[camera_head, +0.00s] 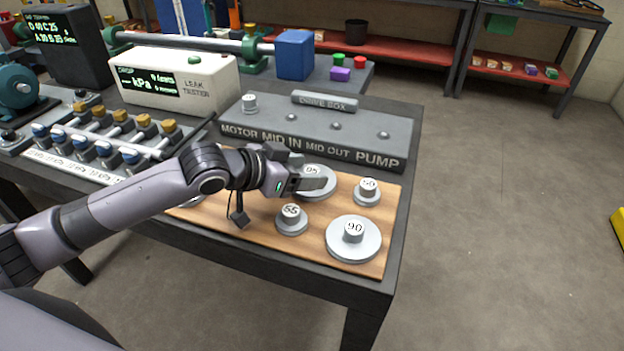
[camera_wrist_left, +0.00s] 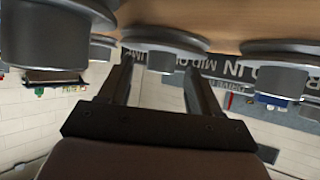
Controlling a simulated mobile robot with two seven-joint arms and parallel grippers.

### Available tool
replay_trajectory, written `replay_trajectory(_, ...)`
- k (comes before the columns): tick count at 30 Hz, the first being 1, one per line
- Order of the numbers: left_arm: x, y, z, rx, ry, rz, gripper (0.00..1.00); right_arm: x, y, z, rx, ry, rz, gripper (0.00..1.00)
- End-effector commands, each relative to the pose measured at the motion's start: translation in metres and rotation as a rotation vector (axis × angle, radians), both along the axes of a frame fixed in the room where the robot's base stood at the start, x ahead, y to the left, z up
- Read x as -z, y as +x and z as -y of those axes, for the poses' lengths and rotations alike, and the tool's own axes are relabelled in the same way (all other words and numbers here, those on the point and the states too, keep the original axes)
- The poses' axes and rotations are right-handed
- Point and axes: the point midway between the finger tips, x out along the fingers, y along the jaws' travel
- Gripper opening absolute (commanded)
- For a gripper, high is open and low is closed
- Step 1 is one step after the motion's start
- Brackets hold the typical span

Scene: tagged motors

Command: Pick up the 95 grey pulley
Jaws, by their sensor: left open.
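The grey pulley (camera_head: 328,173) at the back of the wooden board has a wide disc and a raised hub. Its label is partly covered and looks like 95, though the first digit is unclear. My left gripper (camera_head: 313,178) is open at this pulley and hides part of its front. In the left wrist view, which is upside down, a pulley hub (camera_wrist_left: 162,60) shows between the tips of my open fingers (camera_wrist_left: 160,72). I cannot tell whether they touch it. My right gripper is not in view.
Nearby pulleys are marked 50 (camera_head: 367,191), 55 (camera_head: 291,219) and 90 (camera_head: 354,240). A dark grey drive box block (camera_head: 365,135) stands just behind the board (camera_head: 250,228). A valve manifold (camera_head: 100,135) and a white leak tester (camera_head: 180,80) are to the left.

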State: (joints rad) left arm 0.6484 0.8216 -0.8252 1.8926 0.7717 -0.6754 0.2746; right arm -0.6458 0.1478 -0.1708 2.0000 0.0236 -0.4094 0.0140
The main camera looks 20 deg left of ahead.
Motion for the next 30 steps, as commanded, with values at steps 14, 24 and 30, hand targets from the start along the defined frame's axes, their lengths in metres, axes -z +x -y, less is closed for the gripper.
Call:
replay_trajectory(14, -0.002, 0.000, 0.000, 0.000, -0.002, 0.003, 0.00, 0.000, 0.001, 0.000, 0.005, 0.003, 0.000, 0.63)
replay_trajectory(24, -0.031, 0.000, 0.000, 0.001, -0.003, 0.007, 0.00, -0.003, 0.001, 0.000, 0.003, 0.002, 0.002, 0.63)
replay_trajectory(30, -0.084, 0.001, 0.000, 0.001, -0.004, 0.011, 0.00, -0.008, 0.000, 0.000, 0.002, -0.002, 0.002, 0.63)
